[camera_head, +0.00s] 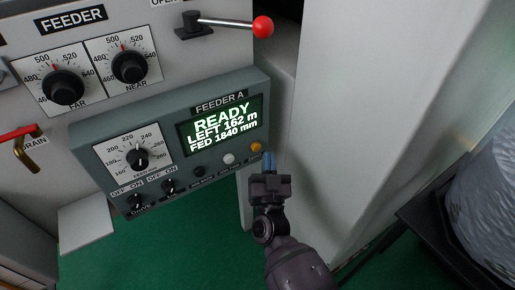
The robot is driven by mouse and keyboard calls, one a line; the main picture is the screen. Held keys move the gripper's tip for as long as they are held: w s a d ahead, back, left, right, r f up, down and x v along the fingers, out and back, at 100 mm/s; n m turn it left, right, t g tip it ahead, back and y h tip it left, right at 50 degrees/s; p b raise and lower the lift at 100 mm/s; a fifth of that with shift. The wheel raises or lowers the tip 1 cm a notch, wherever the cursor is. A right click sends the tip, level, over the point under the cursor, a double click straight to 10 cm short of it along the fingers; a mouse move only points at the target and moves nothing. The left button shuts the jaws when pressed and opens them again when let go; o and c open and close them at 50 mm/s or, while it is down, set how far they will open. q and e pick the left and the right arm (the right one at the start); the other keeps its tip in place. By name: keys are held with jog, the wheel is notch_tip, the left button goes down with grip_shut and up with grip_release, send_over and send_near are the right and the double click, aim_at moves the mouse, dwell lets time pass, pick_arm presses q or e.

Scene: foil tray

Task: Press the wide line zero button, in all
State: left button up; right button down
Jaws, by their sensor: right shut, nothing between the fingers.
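The Feeder A control box (84,135) hangs on the front of the grey machine, with a lit display (222,124) reading READY, LEFT 162 m, FED 1840 mm. Below the display is a row of small buttons: a dark one (199,172), a white one (229,159) and a yellow one (256,147). Their labels are too small to read. My right gripper (269,160) is shut and empty, its blue fingertips close beside the yellow button at the lower right. I cannot tell whether they touch it. My left gripper is not in view.
Above are the FAR (63,87) and NEAR (130,66) knobs and a red-ball lever (263,27). A pale panel (370,100) stands right of my gripper. Green floor (175,250) is open below.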

jog(key=shift+w+a, duration=0.4)
jog(key=shift+w, duration=0.1)
jog(key=shift+r, duration=0.1)
jog(key=shift+w+a, duration=0.15)
dwell(1.7)
jog(key=shift+w+a, duration=0.1)
jog(key=shift+w, duration=0.1)
jog(key=shift+w+a+b, duration=0.25)
jog(key=shift+w+b, duration=0.05)
jog(key=shift+w, duration=0.05)
dwell(1.0)
jog(key=shift+s, duration=0.1)
jog(key=shift+s+d+p, duration=0.35)
jog(key=shift+s+d, duration=0.15)
jog(key=shift+s, duration=0.1)
